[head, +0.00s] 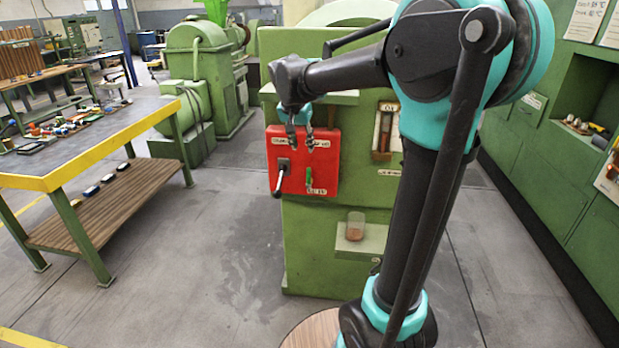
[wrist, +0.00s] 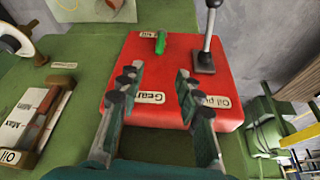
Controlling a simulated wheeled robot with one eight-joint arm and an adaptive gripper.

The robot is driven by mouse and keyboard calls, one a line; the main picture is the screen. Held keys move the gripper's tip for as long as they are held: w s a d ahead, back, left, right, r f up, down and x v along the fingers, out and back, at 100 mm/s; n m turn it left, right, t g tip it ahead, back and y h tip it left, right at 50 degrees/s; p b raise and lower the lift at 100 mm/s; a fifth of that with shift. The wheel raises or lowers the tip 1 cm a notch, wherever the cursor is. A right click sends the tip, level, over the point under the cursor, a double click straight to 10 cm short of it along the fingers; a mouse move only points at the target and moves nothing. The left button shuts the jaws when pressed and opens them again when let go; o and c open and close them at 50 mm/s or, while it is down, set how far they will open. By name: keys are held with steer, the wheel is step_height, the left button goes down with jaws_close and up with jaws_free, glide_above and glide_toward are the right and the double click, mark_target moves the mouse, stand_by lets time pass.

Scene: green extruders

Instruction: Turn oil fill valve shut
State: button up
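The red panel (head: 327,158) is on the front of the green machine. A small green valve handle (head: 309,176) sits low on it, beside a small label; in the wrist view this handle (wrist: 160,43) stands roughly upright beyond my fingertips. My gripper (head: 300,135) is at the upper part of the panel. In the wrist view my gripper (wrist: 157,88) is open and empty, apart from the handle.
An oil gauge (head: 385,130) is right of the panel. A glass cup (head: 355,226) stands on a low ledge (head: 372,240) below it. A workbench (head: 120,122) with small items is at left, and green cabinets (head: 545,185) stand at right. Floor between is clear.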

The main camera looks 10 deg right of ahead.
mark_target(308, 170)
steer(key=x, duration=1.5)
steer(key=shift+d+f, duration=0.1)
steer(key=shift+f, duration=0.25)
jaws_close()
